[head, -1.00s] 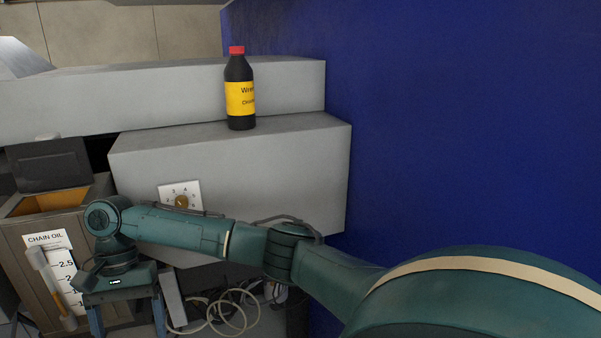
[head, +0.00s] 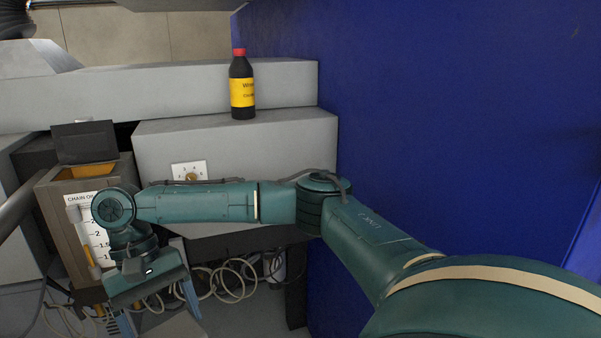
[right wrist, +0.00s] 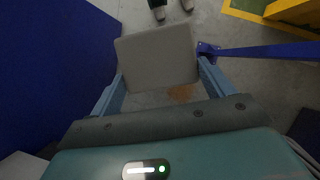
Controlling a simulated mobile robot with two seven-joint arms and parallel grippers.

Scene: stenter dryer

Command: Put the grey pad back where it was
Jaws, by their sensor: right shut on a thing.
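My right gripper (head: 157,314) hangs at the lower left of the head view, in front of the chain oil box. Its blue fingers are shut on the grey pad (right wrist: 155,56), a flat square plate that fills the space between the fingertips in the right wrist view. In the head view only part of the pad (head: 178,326) shows at the bottom edge. It is held in the air above the floor. My left gripper is not in view.
The chain oil box (head: 62,235) stands behind my right gripper. A black bottle (head: 242,92) stands on the grey housing (head: 250,140), above a dial (head: 190,172). Loose hoses (head: 232,282) lie below. A blue wall (head: 430,110) closes the right. A blue bar (right wrist: 262,51) shows beyond the pad.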

